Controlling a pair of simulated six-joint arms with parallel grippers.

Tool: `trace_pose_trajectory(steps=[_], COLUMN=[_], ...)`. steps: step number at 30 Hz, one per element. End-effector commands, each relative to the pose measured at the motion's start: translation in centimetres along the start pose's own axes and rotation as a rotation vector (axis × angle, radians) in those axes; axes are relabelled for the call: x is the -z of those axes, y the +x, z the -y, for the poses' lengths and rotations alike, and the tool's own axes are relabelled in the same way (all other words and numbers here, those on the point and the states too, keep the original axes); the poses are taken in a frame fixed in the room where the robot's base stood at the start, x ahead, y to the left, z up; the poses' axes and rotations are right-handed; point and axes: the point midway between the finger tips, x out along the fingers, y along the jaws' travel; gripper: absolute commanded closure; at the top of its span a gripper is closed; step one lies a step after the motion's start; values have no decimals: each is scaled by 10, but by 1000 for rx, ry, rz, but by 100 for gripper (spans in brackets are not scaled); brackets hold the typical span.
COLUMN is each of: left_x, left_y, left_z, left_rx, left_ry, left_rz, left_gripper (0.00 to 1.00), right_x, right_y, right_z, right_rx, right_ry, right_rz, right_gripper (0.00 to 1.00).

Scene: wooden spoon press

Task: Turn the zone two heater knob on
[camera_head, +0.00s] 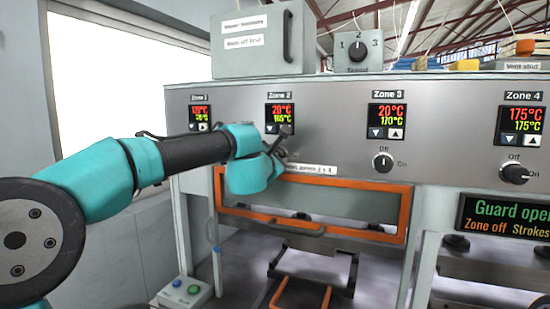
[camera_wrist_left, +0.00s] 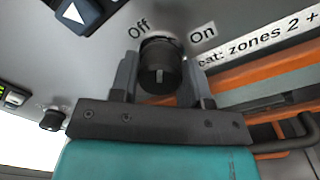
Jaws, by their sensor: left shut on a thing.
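The zone two knob (camera_wrist_left: 158,68) is a dark round knob with a pale mark, below and between the printed Off and On in the left wrist view. My left gripper (camera_wrist_left: 158,82) has a finger on each side of it and is shut on it. I cannot tell for certain which label the knob points to. In the head view my left gripper (camera_head: 277,147) is at the panel below the Zone 2 display (camera_head: 280,119) and hides the knob. That display reads 20°C in red above 165°C. My right gripper is not in view.
The zone 3 knob (camera_head: 383,162) and zone 4 knob (camera_head: 514,174) are to the right on the same grey panel (camera_head: 440,150). Another small knob (camera_wrist_left: 52,120) is at left in the wrist view. An orange-framed guard (camera_head: 400,205) lies below the panel.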

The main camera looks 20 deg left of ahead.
Motion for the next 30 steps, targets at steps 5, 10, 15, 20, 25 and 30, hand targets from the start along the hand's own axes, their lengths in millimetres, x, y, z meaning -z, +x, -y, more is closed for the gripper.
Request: trace_pose_trajectory(steps=[5, 10, 15, 20, 25, 30], left_x=[1, 1, 1, 2, 2, 2], left_y=[0, 0, 0, 0, 0, 0], left_z=[2, 2, 2, 2, 3, 3], left_rx=[1, 0, -1, -2, -2, -3], left_ry=[166, 327, 488, 637, 773, 872], left_rz=[6, 12, 19, 26, 31, 35], left_gripper=[81, 81, 81, 81, 81, 81], right_x=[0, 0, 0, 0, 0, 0], right_y=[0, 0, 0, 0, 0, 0], right_z=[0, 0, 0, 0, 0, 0], right_rx=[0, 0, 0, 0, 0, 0], right_ry=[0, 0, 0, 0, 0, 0], right_rz=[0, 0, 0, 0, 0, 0], right_gripper=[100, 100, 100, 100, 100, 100])
